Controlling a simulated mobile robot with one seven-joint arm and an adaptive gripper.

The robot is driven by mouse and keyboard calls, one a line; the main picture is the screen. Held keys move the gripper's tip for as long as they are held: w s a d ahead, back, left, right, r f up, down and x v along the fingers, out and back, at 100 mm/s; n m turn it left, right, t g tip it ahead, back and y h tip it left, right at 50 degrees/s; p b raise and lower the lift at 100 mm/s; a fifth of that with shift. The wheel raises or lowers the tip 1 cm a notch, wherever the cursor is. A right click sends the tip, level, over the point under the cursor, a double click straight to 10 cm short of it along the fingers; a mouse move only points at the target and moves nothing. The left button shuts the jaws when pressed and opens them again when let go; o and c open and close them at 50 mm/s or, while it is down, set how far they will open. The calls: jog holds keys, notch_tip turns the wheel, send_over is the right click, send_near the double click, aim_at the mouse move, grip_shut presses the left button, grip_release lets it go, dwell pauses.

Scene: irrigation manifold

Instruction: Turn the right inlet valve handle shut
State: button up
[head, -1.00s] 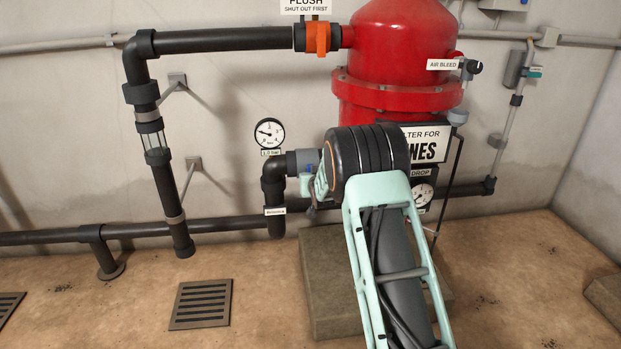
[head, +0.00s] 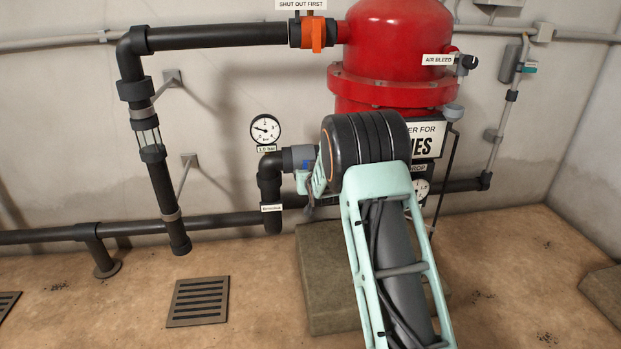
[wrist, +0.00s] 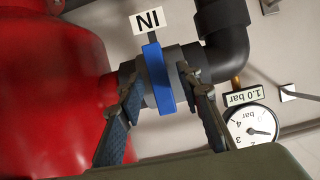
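The blue valve handle (wrist: 158,75) is in the middle of the wrist view, standing roughly upright in the picture on a dark grey valve body below an upside-down "IN" label (wrist: 148,20). My gripper (wrist: 157,82) has one finger on each side of the handle. Both fingertips are close to the handle and the valve body, with small gaps seeming to show beside the blue part. I cannot tell whether either finger touches it.
The red filter tank (head: 388,65) stands close behind my arm, and it fills the left of the wrist view. A black elbow pipe (head: 270,185) and a pressure gauge (head: 265,130) are left of my wrist. An orange flush handle (head: 317,36) is above. A concrete block (head: 325,285) lies below.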

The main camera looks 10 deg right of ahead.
jog(key=v, duration=1)
jog(key=shift+s, duration=0.1)
